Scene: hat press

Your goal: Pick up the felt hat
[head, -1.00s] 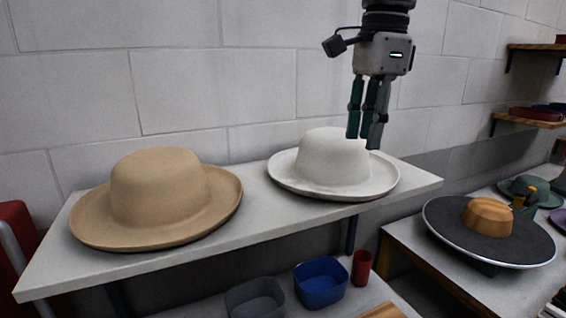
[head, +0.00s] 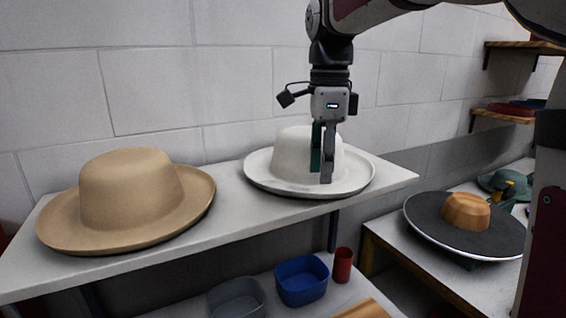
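Two brimmed hats sit on the pale shelf. A tan hat (head: 130,190) is on the left, and a white hat (head: 290,153) is toward the right end. Both lie crown up; which one is the felt hat is not clear from their look. My gripper (head: 322,180) points down at the white hat, its fingers overlapping the right side of the crown and the near brim in the picture. The fingers appear close together, nearly one behind the other, so their gap is hidden. I cannot tell whether they touch the hat.
The pale shelf (head: 110,266) has a bare gap between the hats. Below are a blue bin (head: 302,293), a grey bin (head: 236,306) and a red cup (head: 343,266). A black disc with a wooden block (head: 466,212) stands right. A block wall is behind.

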